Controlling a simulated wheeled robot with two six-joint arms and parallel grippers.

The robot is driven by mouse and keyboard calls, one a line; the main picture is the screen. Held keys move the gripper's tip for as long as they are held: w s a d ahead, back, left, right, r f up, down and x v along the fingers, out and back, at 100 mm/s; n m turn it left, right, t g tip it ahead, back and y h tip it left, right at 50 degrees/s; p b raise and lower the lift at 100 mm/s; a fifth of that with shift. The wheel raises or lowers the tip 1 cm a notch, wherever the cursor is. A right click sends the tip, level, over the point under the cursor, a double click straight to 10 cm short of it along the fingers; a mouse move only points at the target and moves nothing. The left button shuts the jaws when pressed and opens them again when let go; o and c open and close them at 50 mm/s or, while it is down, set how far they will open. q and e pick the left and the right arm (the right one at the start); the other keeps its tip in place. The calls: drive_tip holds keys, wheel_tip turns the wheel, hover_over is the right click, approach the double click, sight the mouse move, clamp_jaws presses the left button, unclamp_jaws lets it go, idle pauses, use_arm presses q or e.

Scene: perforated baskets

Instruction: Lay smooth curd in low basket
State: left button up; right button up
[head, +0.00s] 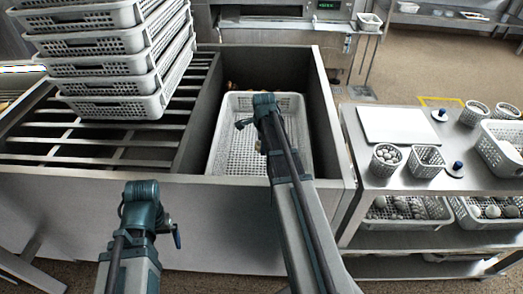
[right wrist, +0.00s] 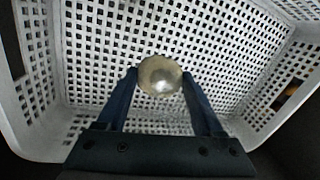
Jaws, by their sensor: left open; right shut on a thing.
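The low basket (head: 219,140) is white and perforated and sits down in the right-hand well of the steel counter. Its mesh also fills most of the right wrist view (right wrist: 100,45). My right gripper (right wrist: 160,80) is shut on a round, pale yellowish, shiny smooth curd (right wrist: 160,75), held between its fingertips over the basket mesh. I cannot tell whether the curd touches the basket floor. In the head view my right arm covers part of the basket and hides the held curd. My left gripper (head: 150,215) is open, in front of the counter and away from the basket; its fingertips are hard to make out.
A tall stack of white baskets (head: 108,68) stands on the slatted rack at left. The well walls rise around the low basket. A steel cart (head: 375,178) at right bears a white board (head: 398,125), small baskets and several round pieces. Brownish bits (head: 232,87) lie behind the basket.

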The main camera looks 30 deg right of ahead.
use_arm(q)
drive_tip(key=shift+f+b, duration=0.3)
drive_tip(key=shift+f, duration=0.5)
use_arm(e)
drive_tip(key=shift+x, duration=0.85)
drive_tip(key=shift+s, duration=0.15)
drive_tip(key=shift+f+b, duration=0.65)
use_arm(q)
drive_tip(key=shift+f, duration=0.6)
use_arm(e)
drive_tip(key=o, duration=1.4)
drive_tip(key=shift+r, duration=0.1)
use_arm(q)
drive_tip(key=shift+r, duration=0.15)
use_arm(e)
drive_tip(key=shift+r, duration=0.15)
drive_tip(key=shift+r+p, duration=0.5)
drive_tip(key=shift+p, duration=0.2)
use_arm(q)
wheel_tip(320, 180, up, 13)
drive_tip(key=p, duration=1.1)
drive_tip(key=shift+p, duration=0.35)
use_arm(e)
drive_tip(key=v, duration=1.2)
drive_tip(key=shift+s, duration=0.1)
use_arm(q)
drive_tip(key=shift+f, duration=0.3)
use_arm(e)
drive_tip(key=shift+f, duration=0.2)
